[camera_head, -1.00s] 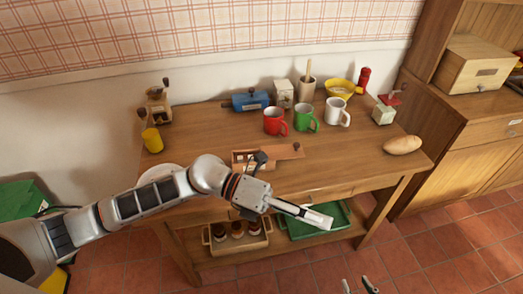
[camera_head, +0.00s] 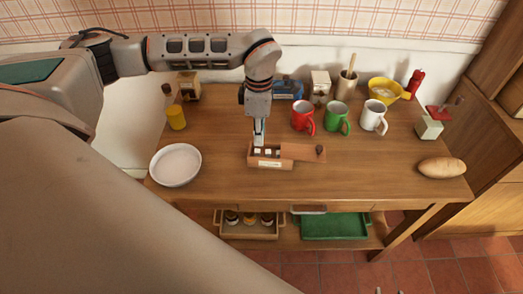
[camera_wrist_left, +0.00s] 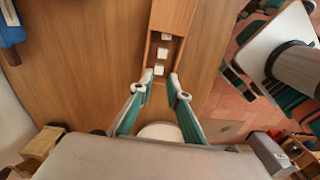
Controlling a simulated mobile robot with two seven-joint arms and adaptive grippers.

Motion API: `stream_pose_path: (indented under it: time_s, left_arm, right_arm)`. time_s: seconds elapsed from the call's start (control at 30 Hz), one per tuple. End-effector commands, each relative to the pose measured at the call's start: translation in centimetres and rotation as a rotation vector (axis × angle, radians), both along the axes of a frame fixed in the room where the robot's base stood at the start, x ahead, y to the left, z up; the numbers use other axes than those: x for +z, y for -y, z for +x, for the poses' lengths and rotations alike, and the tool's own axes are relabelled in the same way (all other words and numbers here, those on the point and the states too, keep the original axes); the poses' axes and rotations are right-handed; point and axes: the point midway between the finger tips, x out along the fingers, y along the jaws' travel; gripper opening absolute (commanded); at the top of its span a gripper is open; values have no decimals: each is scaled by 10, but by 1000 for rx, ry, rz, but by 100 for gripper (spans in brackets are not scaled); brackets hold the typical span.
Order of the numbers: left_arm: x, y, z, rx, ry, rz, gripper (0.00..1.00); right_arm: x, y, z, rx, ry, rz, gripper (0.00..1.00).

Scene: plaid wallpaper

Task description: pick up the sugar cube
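A small wooden box (camera_head: 270,165) stands on the table with its sliding lid (camera_head: 303,152) drawn to the right. White sugar cubes sit in a row inside; they show in the left wrist view, with one sugar cube (camera_wrist_left: 158,70) at the end nearest my gripper and another (camera_wrist_left: 162,53) behind it. My left gripper (camera_head: 259,138) points down over the box's left end. In the left wrist view its fingers (camera_wrist_left: 162,84) are apart, on either side of the box's near end, with nothing held. My right gripper is not clearly visible.
A white plate (camera_head: 176,165) lies left of the box. Behind it stand a red mug (camera_head: 302,116), a green mug (camera_head: 336,117) and a white mug (camera_head: 372,116). A yellow cup (camera_head: 176,117) is at the left, a bread loaf (camera_head: 441,168) at the right. The front centre is clear.

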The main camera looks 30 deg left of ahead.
Motion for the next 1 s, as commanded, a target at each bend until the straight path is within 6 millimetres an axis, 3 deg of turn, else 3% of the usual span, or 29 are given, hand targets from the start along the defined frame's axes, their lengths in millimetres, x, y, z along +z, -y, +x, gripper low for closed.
stream_pose_path:
  time_s: [0.5,0.77,0.83,1.0]
  left_arm:
    - [-60,-4,-1,-1,0,-3,17]
    - [-62,-4,-1,-1,2,-4,17]
    - [-62,-3,-1,-1,2,-4,5]
    - [-62,-4,-1,-1,1,-4,5]
  right_arm:
    - [6,-1,0,-1,0,1,33]
    - [5,0,-1,-1,-1,0,33]
    - [5,0,-1,-1,-2,0,33]
    - [5,0,-1,-1,-3,0,33]
